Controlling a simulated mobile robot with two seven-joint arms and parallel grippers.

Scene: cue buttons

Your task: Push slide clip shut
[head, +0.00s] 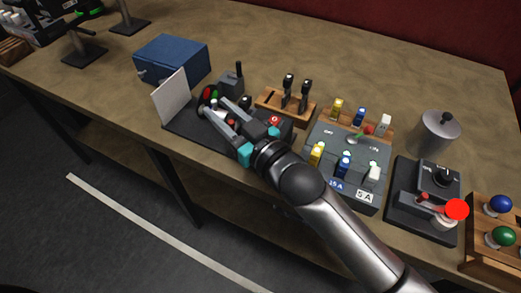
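I cannot make out the slide clip for certain; it is too small or hidden at this distance. My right gripper (214,106) reaches in over a dark board (181,129), its two grey fingers spread apart and pointing to the upper left. Small red, green and black round parts (208,95) and a pale part sit at and just beyond the fingertips. The gripper covers part of the board, and I cannot tell whether it touches anything. My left gripper is not in view.
A white upright panel (171,97) and blue box (172,60) stand left of the board. To the right are a wooden tool holder (270,104), a switch panel (325,142), a joystick base (407,210), a metal canister (437,134) and wooden-mounted buttons (501,236).

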